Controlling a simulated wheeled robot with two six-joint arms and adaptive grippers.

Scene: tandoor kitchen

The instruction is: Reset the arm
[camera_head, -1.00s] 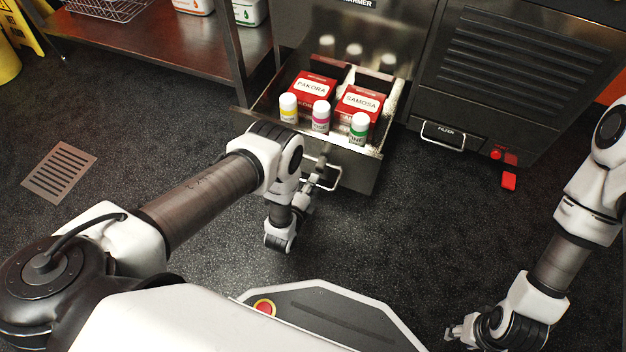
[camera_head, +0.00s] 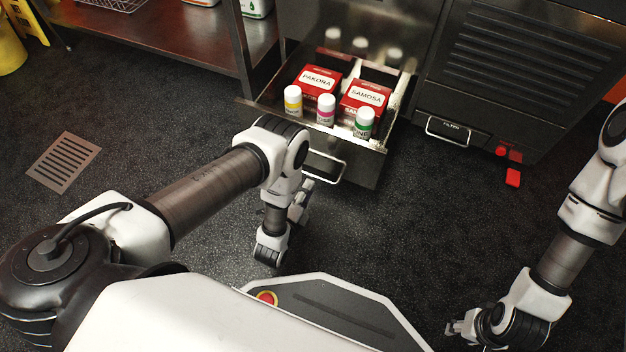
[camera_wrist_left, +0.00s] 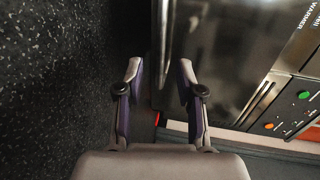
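My left gripper (camera_head: 302,196) hangs in front of the open warmer drawer (camera_head: 352,155), clear of its handle (camera_head: 326,169). In the left wrist view its two fingers (camera_wrist_left: 158,78) are spread with nothing between them. My right gripper (camera_head: 458,328) is low at the bottom right, over the floor. It is small and partly turned away, so its opening is unclear.
The drawer holds a PAKORA box (camera_head: 318,79), a SAMOSA box (camera_head: 366,96) and yellow (camera_head: 293,101), pink (camera_head: 326,110) and green (camera_head: 364,123) labelled bottles. A steel shelf (camera_head: 190,35) stands at the back left. Open floor (camera_head: 150,110) with a drain grate (camera_head: 63,162) lies left.

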